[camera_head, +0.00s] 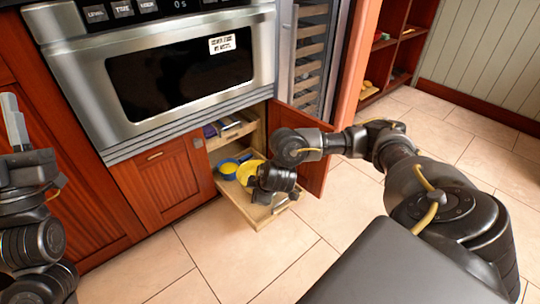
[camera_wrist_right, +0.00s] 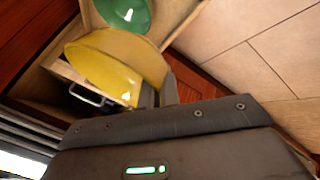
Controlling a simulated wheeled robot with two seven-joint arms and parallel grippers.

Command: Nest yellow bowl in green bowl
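The yellow bowl (camera_head: 248,170) is at the pulled-out lower drawer in the head view. In the right wrist view the yellow bowl (camera_wrist_right: 108,62) looks tilted, its edge right at my right gripper's fingers (camera_wrist_right: 157,92). The fingers are close together, but whether they pinch the bowl's wall is unclear. I cannot make out the green bowl in the head view. My right gripper (camera_head: 266,197) is over the drawer. My left gripper (camera_head: 14,120) is at the far left, its fingers partly overlapping.
The wooden drawer (camera_head: 262,218) sticks out below the microwave (camera_head: 180,75). An open cabinet door (camera_head: 317,172) stands to the right. A shelf tray (camera_head: 235,130) with items is above. The tiled floor is clear.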

